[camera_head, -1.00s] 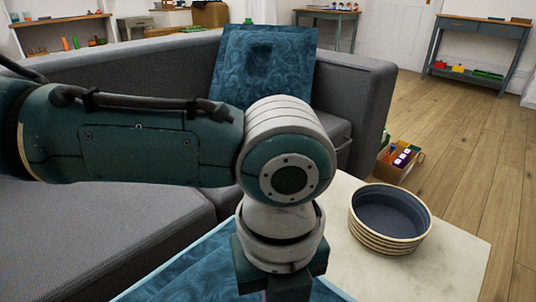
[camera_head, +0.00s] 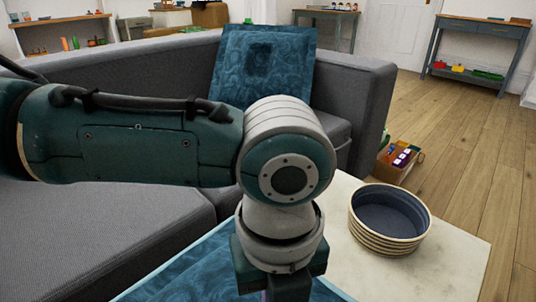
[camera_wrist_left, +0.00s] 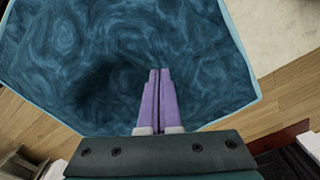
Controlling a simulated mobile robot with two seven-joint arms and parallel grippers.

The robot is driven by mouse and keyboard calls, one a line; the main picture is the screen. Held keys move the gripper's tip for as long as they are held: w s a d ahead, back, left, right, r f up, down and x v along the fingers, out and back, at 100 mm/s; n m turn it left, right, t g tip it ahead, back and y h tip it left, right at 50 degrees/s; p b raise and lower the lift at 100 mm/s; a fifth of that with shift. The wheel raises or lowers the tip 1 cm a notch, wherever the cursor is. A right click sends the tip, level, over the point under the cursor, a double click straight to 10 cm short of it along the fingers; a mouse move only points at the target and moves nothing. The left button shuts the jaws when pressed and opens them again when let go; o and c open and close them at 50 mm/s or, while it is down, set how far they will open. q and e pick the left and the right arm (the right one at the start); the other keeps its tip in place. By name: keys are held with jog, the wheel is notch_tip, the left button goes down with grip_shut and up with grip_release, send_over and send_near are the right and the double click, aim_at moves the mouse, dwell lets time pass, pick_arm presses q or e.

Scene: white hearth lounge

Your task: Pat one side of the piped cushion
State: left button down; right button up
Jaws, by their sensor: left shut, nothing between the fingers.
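A blue swirl-patterned cushion with lighter piped edges (camera_head: 185,278) lies at the bottom of the head view, partly hidden by my left arm. It fills much of the left wrist view (camera_wrist_left: 205,50). My left gripper (camera_wrist_left: 159,72) is shut and empty, its purple fingers pointing at the cushion's face. A dark patch shows on the cloth left of the fingertips. I cannot tell whether the tips touch it. In the head view the fingertips are out of frame. A similar blue cushion (camera_head: 290,65) leans upright on the sofa. My right gripper is not in view.
A grey sofa (camera_head: 95,215) stands behind and left of my arm. A round ribbed bowl (camera_head: 390,240) sits on a pale tabletop (camera_head: 450,250) to the right. A box of small items (camera_head: 400,160) is on the wooden floor, which is otherwise open at right.

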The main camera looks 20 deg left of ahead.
pick_arm(q)
jog(key=shift+f, duration=0.1)
dwell(0.5)
jog(key=shift+f+b, duration=0.65)
jog(key=shift+f, duration=0.25)
jog(key=shift+r, duration=0.1)
notch_tip(320, 180, up, 9)
jog(key=p, duration=1)
